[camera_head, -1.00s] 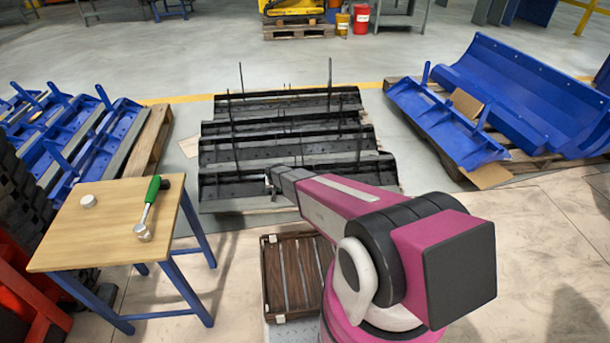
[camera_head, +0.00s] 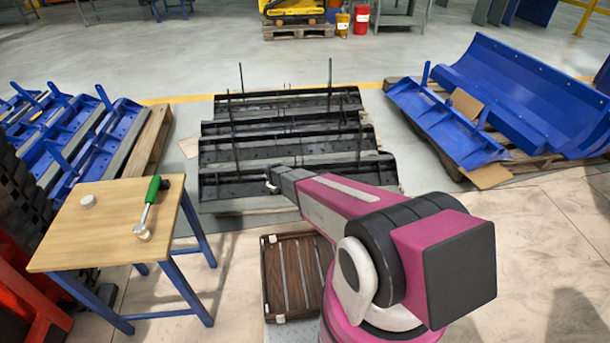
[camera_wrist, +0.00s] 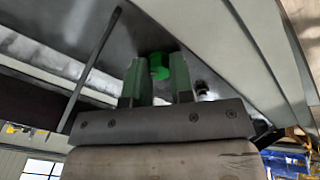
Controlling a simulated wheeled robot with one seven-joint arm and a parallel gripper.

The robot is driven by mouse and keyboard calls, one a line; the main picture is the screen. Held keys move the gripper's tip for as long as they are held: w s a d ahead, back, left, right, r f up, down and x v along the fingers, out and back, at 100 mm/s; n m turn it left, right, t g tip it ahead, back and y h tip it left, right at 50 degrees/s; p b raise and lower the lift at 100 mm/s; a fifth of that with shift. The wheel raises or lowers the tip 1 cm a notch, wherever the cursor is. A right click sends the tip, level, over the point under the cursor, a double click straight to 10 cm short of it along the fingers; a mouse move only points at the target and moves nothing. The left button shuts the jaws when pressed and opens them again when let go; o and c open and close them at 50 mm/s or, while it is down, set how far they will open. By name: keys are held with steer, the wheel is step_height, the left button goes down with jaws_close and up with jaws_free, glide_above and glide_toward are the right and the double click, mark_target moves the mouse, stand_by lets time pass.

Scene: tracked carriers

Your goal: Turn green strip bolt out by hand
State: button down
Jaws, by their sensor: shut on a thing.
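In the wrist view a green bolt head (camera_wrist: 160,66) sits against the dark underside of a metal strip (camera_wrist: 212,45). My gripper (camera_wrist: 159,72) has its two green-grey fingers closed on either side of the bolt head. In the head view my gripper (camera_head: 271,182) is small at the front edge of the nearest black strip (camera_head: 335,184), and the bolt is too small to make out. Another, darker bolt (camera_wrist: 202,89) shows to the right of my fingers, outside the grip.
A wooden table (camera_head: 95,235) at the left holds a green-handled ratchet (camera_head: 149,207) and a small white round piece (camera_head: 88,200). A brown slatted crate (camera_head: 271,284) is below my arm. Blue carriers (camera_head: 450,130) lie on pallets at both sides.

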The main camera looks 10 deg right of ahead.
steer(key=n, duration=0.9)
steer(key=shift+n, duration=0.4)
steer(key=n, duration=0.4)
steer(key=shift+n, duration=0.4)
steer(key=n, duration=0.5)
steer(key=c, duration=1.1)
jaws_free()
